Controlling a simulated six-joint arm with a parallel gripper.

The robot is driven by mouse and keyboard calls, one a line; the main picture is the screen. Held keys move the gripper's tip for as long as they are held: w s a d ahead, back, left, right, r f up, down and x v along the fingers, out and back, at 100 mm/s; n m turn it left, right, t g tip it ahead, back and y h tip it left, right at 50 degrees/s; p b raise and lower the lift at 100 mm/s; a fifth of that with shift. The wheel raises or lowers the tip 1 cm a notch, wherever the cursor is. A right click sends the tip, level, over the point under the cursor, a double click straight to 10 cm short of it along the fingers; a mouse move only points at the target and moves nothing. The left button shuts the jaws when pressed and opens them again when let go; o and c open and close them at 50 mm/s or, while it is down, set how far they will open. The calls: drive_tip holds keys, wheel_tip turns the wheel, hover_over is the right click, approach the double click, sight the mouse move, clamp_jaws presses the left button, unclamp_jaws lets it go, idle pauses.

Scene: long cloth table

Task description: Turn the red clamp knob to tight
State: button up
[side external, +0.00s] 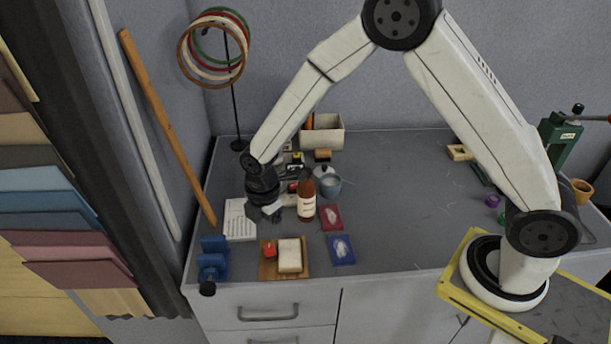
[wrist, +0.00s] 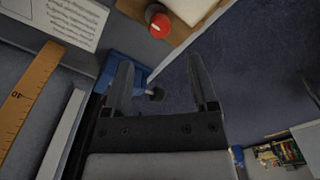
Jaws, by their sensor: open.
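The red clamp knob (side external: 270,249) sits on a wooden board (side external: 266,272) beside a pale block (side external: 290,256), near the table's front left edge. In the wrist view the red knob (wrist: 159,24) shows at the top, past the fingertips, with a pale mark on it. My gripper (side external: 272,213) hangs behind the board in the side view, apart from the knob. In the wrist view my gripper (wrist: 160,68) has its two fingers spread with nothing between them. I cannot read which way the knob is turned.
A blue vise (side external: 213,262) stands left of the board at the table corner. A brown bottle (side external: 306,200) and a grey pot (side external: 327,184) stand right of my gripper. A printed sheet (side external: 239,222) lies left. Red (side external: 331,217) and blue (side external: 341,250) packets lie right of the board.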

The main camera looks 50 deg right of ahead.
sight(269, 247)
drive_tip(key=shift+f, duration=0.1)
drive_tip(key=shift+f, duration=3.85)
clamp_jaws()
